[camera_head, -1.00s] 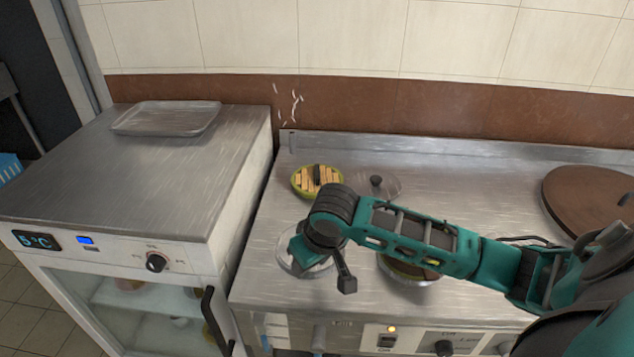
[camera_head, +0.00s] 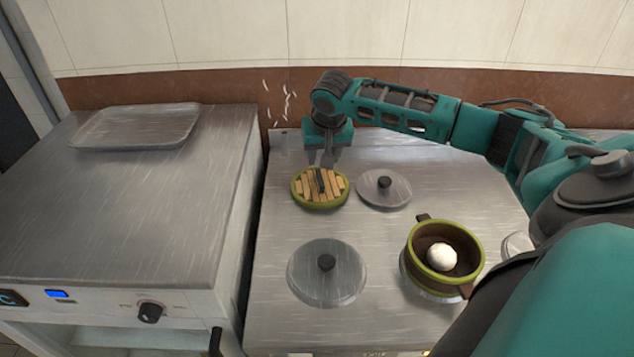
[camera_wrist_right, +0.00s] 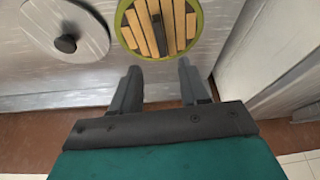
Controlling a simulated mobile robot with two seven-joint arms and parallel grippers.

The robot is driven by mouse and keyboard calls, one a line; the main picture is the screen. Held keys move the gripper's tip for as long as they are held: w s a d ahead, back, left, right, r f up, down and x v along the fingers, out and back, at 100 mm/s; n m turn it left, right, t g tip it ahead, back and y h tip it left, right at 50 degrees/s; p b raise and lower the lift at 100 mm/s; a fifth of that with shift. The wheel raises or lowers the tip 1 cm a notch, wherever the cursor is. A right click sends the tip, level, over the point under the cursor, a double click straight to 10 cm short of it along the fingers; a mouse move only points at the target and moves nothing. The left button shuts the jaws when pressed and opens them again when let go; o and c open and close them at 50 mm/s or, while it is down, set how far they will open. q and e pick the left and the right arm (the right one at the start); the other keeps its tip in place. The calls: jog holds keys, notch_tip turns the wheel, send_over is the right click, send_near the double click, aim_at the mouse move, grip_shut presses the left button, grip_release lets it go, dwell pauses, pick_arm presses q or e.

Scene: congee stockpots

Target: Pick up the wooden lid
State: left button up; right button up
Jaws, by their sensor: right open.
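The wooden lid (camera_head: 308,190) is round, with light wooden slats, a green rim and a dark bar handle across its middle. It lies flat on the steel counter, and it also shows at the top of the right wrist view (camera_wrist_right: 152,34), where its upper edge is cut off. My right gripper (camera_head: 326,156) hangs over the counter just behind the lid, near the brown wall band. In the right wrist view its two fingers (camera_wrist_right: 160,86) are apart and empty, with the lid beyond their tips. My left gripper is not in view.
A metal lid (camera_head: 398,188) with a dark knob lies right beside the wooden lid. A larger one (camera_head: 345,277) lies in front. A green-rimmed pot (camera_head: 416,256) holding a white ball stands front right. A tray (camera_head: 135,127) rests on the fridge (camera_head: 120,205) at left.

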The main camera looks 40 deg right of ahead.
aim_at(320, 177)
jog(key=b+x, duration=0.1)
jog(key=x, duration=0.8)
jog(key=shift+s+a+b, duration=0.15)
jog(key=shift+b, duration=0.2)
jog(key=shift+c, duration=0.4)
grip_shut()
